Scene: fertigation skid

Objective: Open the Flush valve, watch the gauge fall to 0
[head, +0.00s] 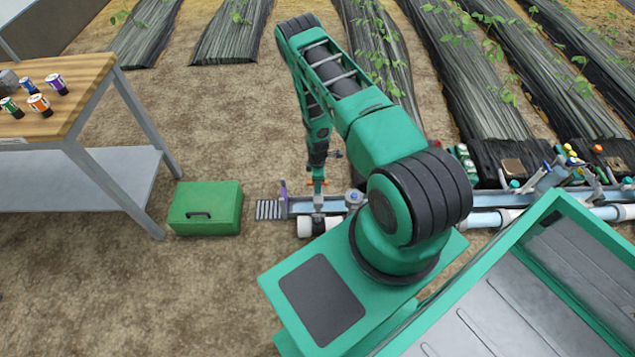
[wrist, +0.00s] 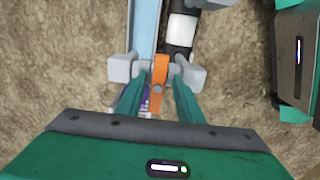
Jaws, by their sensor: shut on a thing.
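An orange valve lever (wrist: 159,85) stands in the middle of the wrist view, at the end of the pipework. My gripper (wrist: 157,71) has its grey finger pads on either side of the lever and is shut on it. The lever lies roughly lengthwise along the picture. In the head view, my gripper (head: 318,184) reaches down to the left end of the skid, and only a little orange shows there. I cannot read any label naming the valve. No gauge face is readable in either view.
A white pipe with a black fitting (wrist: 181,35) runs beside the blue rail (wrist: 144,25). A purple piece (head: 283,190) stands at the skid's left end. A green box (head: 206,208) sits on the soil to the left, near a wooden-topped bench (head: 85,75) with several small bottles.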

